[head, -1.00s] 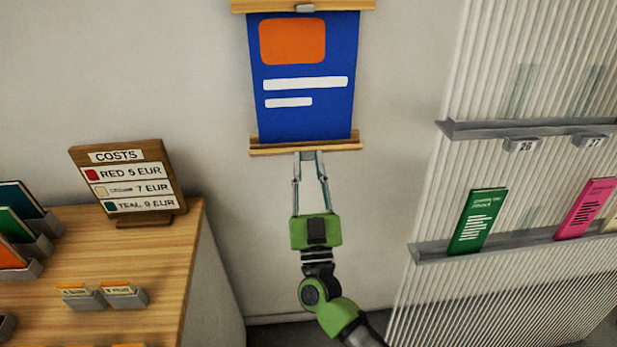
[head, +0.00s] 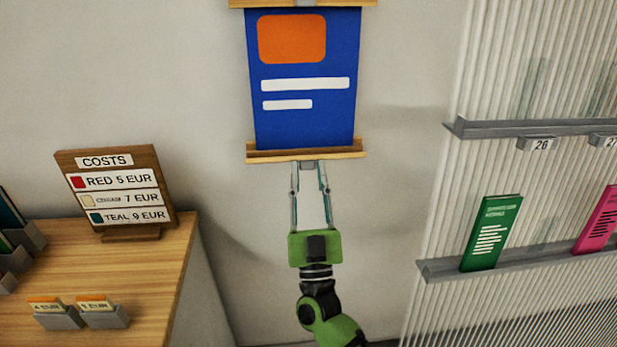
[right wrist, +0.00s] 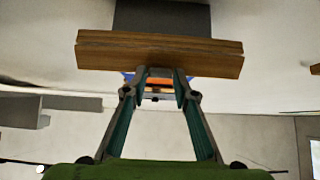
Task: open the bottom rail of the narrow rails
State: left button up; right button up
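A blue poster (head: 305,120) hangs on the wall between wooden rails. The bottom rail (head: 265,157) has a back strip and a front strip; a dark gap shows between them in the head view. In the right wrist view the bottom rail (right wrist: 110,58) spans above the fingers, seen from below. A small grey tab (head: 308,165) is under its middle. My right gripper (head: 308,169) is just below the rail, its fingertips closed in around the tab's sides. The top rail (head: 345,3) is cut off by the picture edge. My left gripper is out of view.
A wooden table (head: 170,258) with a COSTS sign (head: 165,185) and small card holders (head: 105,319) stands at left. A ribbed panel (head: 450,215) with grey ledges and a green booklet (head: 490,235) is at right. The wall beside the poster is bare.

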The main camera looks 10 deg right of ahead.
jog(key=shift+o, duration=0.6)
jog(key=v, duration=1.2)
